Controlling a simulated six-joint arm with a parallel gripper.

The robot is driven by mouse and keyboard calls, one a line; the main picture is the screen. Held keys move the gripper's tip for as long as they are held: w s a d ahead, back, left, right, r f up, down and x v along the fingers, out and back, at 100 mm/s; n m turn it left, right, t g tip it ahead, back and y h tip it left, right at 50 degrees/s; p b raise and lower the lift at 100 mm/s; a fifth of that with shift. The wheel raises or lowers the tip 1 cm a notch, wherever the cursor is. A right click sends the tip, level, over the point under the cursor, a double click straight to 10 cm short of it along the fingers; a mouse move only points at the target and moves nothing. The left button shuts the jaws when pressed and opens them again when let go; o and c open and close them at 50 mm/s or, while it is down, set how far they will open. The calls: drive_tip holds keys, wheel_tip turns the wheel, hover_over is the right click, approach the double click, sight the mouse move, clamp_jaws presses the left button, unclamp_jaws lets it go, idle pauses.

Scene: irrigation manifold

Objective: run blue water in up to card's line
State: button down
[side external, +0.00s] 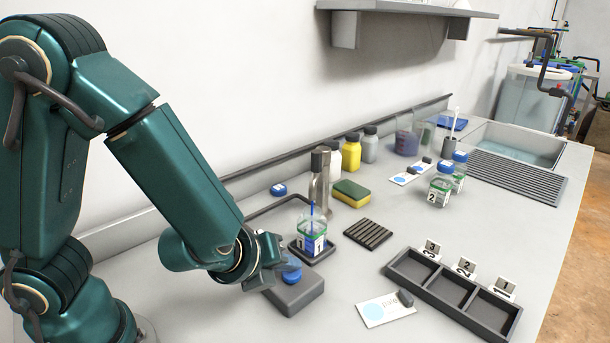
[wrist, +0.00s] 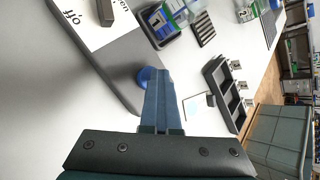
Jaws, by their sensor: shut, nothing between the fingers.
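My gripper (side external: 277,256) is shut and empty, its fingertips at the blue knob (side external: 290,270) on a grey box (side external: 298,294). In the wrist view the closed fingers (wrist: 165,74) overlap the knob (wrist: 147,78); contact is hard to judge. A clear jar marked 1 (side external: 313,243) stands upright on a dark tray (side external: 299,252) by the metal tap (side external: 320,178). Blue shows low in the jar, and a thin blue vertical streak runs down into it, apparently a stream. The jar also shows in the wrist view (wrist: 163,24). Its exact level and any card line are unclear.
A white card (side external: 375,312) with a blue disc lies in front, near an empty three-part rack (side external: 448,287). Jars marked 2 (side external: 440,190) and another stand behind by the drain board. A sponge (side external: 351,193), bottles and black grooved pad (side external: 368,233) are near the tap.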

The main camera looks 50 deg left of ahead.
sight(289, 277)
drive_tip(key=shift+r, duration=0.85)
drive_tip(key=shift+r, duration=2.5)
idle(1.0)
wheel_tip(289, 277, up, 4)
drive_tip(key=shift+f, duration=0.1)
idle(0.5)
drive_tip(key=shift+f, duration=4.4)
